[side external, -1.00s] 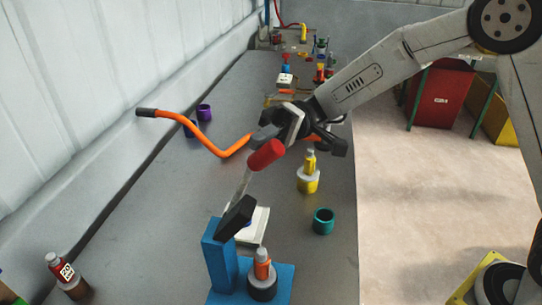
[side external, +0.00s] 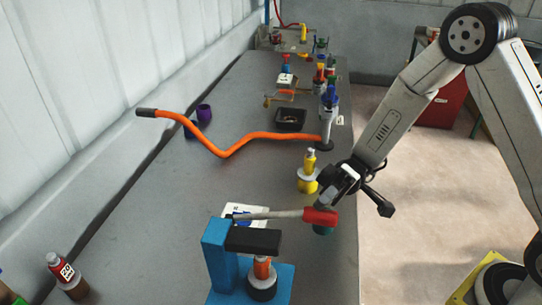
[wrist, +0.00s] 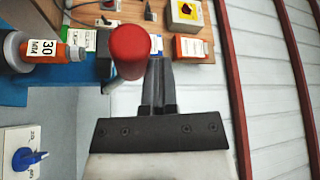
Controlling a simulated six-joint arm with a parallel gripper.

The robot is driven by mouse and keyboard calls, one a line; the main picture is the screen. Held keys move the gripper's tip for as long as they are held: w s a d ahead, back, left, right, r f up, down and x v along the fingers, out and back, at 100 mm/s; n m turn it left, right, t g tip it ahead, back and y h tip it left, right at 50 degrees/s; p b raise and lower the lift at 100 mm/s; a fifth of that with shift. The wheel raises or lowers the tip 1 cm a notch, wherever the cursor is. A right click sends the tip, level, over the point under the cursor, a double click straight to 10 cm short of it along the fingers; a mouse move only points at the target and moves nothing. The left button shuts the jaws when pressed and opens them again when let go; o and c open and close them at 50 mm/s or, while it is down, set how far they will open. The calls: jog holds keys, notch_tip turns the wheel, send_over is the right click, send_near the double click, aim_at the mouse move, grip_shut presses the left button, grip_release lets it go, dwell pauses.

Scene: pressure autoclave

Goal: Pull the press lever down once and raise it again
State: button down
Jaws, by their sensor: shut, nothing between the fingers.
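The blue press (side external: 217,258) stands in the foreground of the side view. Its lever, a grey rod with a red grip (side external: 321,216), lies about level and points right. The black press head (side external: 253,241) sits low over an orange bottle (side external: 262,268) in a dark holder. My gripper (side external: 326,198) is just above the red grip, with its fingers shut and nothing between them. In the wrist view the red grip (wrist: 130,50) shows beside the tips of my shut gripper (wrist: 158,68). I cannot tell whether they touch.
A yellow bottle in a yellow holder (side external: 308,180) stands behind my gripper. An orange arm (side external: 260,136) crosses the table further back. The table's left middle is clear.

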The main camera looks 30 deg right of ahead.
jog(key=shift+s+d+f+n+g+y, duration=0.2)
jog(key=shift+f+n, duration=0.3)
jog(key=shift+f, duration=0.3)
jog(key=shift+s+d+f+n+g+y, duration=0.15)
jog(key=shift+f+n, duration=0.35)
jog(key=shift+f, duration=0.3)
jog(key=shift+d, duration=0.1)
jog(key=v, duration=0.7)
jog(key=shift+w+d+r, duration=0.2)
jog(key=shift+w+r, duration=0.05)
jog(key=shift+w, duration=0.05)
